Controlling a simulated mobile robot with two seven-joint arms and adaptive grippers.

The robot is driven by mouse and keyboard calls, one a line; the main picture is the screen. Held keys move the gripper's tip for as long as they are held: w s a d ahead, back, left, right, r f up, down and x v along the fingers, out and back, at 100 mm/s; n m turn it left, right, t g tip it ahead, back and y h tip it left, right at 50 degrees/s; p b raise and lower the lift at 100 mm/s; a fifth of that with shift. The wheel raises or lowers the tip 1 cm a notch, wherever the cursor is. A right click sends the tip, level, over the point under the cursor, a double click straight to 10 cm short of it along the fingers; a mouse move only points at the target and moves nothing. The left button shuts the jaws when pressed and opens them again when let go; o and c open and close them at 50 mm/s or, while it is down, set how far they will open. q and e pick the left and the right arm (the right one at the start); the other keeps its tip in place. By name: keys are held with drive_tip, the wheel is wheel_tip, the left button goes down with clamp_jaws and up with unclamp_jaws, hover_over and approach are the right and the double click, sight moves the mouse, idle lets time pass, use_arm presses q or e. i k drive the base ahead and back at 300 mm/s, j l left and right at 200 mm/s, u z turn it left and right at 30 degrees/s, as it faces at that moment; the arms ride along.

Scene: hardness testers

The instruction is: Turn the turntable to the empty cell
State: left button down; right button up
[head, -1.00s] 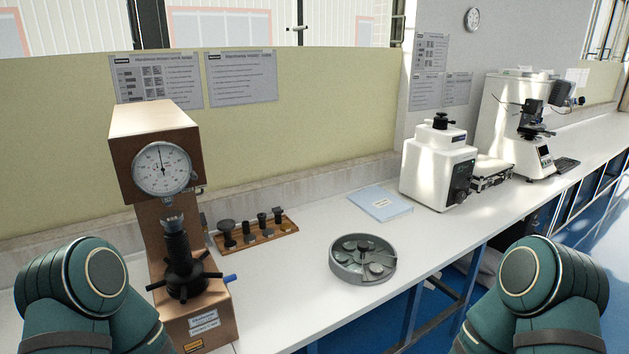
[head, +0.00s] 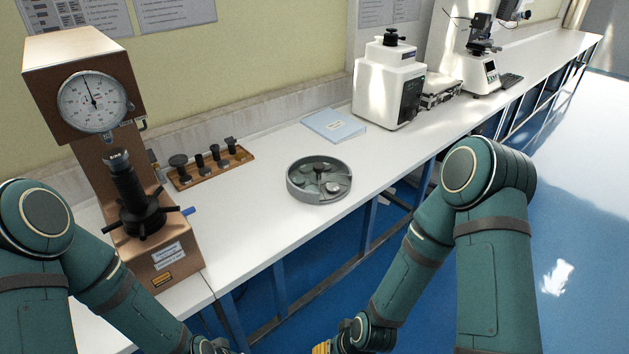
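The turntable (head: 318,198) is a round grey dish on the white bench, right of centre in the head view. Dividers split it into cells around a dark centre knob. Pale round discs lie in some cells; one cell at the front right looks bare, but the cells are small and hard to tell apart. Both my arms hang low in front of the bench, below and apart from the turntable.
A brown hardness tester (head: 84,62) with a dial stands left. A wooden rack (head: 240,157) of dark anvils lies behind the turntable's left. A blue booklet (head: 333,126) and a white tester (head: 385,90) stand behind it. Bench in front of the turntable is clear.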

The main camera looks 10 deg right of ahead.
sight(318, 167)
drive_tip(key=i+l+u, duration=0.1)
drive_tip(key=u, duration=0.35)
drive_tip(key=l+u, duration=0.2)
drive_tip(key=u, duration=0.25)
drive_tip(key=i+l+u, duration=0.1)
drive_tip(key=l+u, duration=0.15)
drive_tip(key=l, duration=0.25)
drive_tip(key=l+u, duration=0.2)
drive_tip(key=l, duration=0.25)
drive_tip(key=l+u, duration=0.15)
drive_tip(key=l, duration=0.85)
drive_tip(key=i, duration=0.05)
